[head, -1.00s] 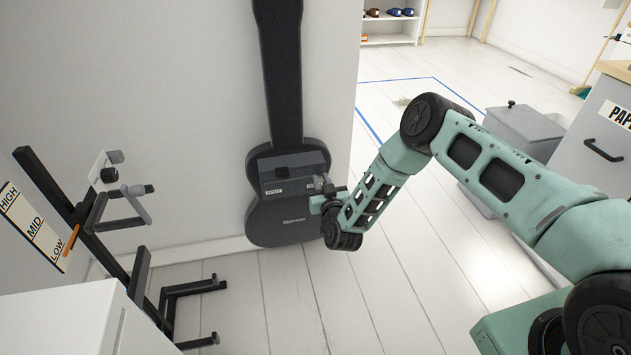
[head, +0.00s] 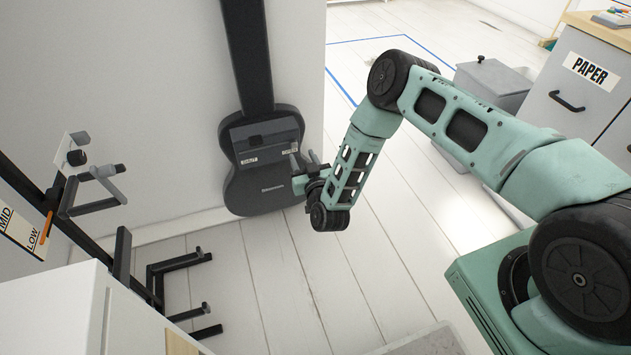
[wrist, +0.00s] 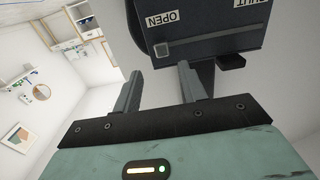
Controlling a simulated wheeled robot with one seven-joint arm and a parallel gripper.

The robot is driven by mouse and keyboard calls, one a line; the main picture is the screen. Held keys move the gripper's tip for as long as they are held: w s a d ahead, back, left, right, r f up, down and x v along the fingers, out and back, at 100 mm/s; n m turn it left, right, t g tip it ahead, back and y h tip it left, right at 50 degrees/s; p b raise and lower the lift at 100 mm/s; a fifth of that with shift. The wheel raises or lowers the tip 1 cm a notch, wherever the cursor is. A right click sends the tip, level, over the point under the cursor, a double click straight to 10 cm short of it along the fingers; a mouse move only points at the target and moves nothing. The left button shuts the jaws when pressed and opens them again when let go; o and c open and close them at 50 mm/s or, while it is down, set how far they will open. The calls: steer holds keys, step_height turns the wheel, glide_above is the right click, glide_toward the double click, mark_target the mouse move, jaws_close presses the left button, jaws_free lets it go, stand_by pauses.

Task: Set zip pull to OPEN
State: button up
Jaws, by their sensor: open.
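A dark guitar case (head: 262,182) leans on the wall, with a raised panel bearing a SHUT label (head: 247,160) on the left and an OPEN label (head: 289,151) on the right. A small dark block (head: 254,141) on the panel, nearer SHUT, may be the zip pull. The wrist view shows the panel upside down, with the OPEN label (wrist: 162,19), a grey square (wrist: 161,48) beside it and a dark tab (wrist: 231,62) towards SHUT. My gripper (head: 305,160) is open and empty beside the case's right edge; its two fingers (wrist: 158,77) point towards the panel, apparently apart from it.
A grey bin (head: 490,85) and a drawer unit labelled PAPER (head: 590,90) are at right. The floor before the case is clear.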

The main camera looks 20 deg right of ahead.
steer(key=s+p, duration=0.5)
steer(key=s, duration=0.4)
steer(key=shift+s+r, duration=0.2)
steer(key=shift+r, duration=0.1)
steer(key=shift+s+p, duration=0.1)
steer(key=shift+p, duration=0.65)
steer(key=s+p, duration=0.1)
steer(key=p, duration=0.2)
steer(key=s+p, duration=0.1)
steer(key=p, duration=0.2)
steer(key=shift+f+p, duration=0.25)
steer(key=shift+p, duration=0.1)
steer(key=shift+s+f, duration=0.1)
